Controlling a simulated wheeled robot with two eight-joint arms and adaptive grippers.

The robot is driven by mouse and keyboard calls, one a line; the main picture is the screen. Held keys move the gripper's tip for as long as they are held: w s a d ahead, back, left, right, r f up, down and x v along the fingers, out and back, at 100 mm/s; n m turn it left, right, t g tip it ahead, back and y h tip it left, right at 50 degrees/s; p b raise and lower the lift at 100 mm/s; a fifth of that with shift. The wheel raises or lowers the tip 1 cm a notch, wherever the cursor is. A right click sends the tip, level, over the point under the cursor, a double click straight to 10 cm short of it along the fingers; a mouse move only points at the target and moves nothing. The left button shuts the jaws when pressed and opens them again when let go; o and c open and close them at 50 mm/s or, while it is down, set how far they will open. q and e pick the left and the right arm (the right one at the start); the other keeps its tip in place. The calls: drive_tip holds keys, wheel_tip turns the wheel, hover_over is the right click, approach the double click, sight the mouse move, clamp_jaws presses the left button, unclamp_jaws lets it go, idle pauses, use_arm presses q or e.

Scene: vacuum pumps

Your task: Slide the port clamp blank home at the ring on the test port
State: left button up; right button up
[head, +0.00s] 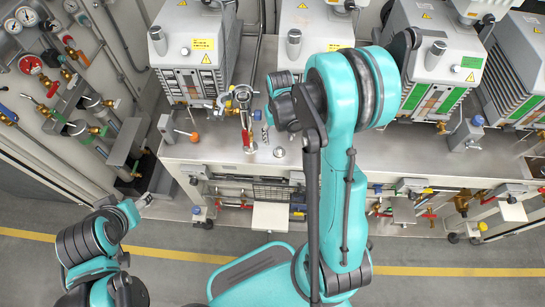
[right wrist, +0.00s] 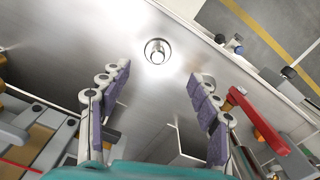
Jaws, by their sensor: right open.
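A small round silver piece with a raised centre, which looks like the blank (head: 279,152), sits on the steel bench top; it also shows in the right wrist view (right wrist: 157,51). What looks like the test port, with a metal ring (head: 242,95), stands left of my right gripper, above a red-handled valve (head: 248,140). My right gripper (right wrist: 160,73) is open and empty, its purple-padded fingers spread, with the silver piece beyond the gap between the tips. In the head view, my wrist partly hides it. My left gripper (head: 141,203) is at lower left, away from the bench; its fingers are unclear.
The steel bench (head: 340,165) carries several grey pump units behind my right arm. The red handle (right wrist: 258,120) is close beside my right finger in the wrist view. An orange-knobbed lever (head: 193,137) stands at left. Gauges and valves line the left wall.

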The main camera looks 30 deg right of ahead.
sight(279, 148)
wheel_tip(279, 148, down, 3)
drive_tip(key=shift+f+b, duration=0.1)
drive_tip(key=shift+b, duration=0.5)
wheel_tip(279, 148, down, 5)
drive_tip(key=b, duration=0.2)
drive_tip(key=shift+s+d+b, duration=0.15)
drive_tip(key=shift+b, duration=0.25)
drive_tip(key=shift+r, duration=0.2)
drive_tip(key=c, duration=1.3)
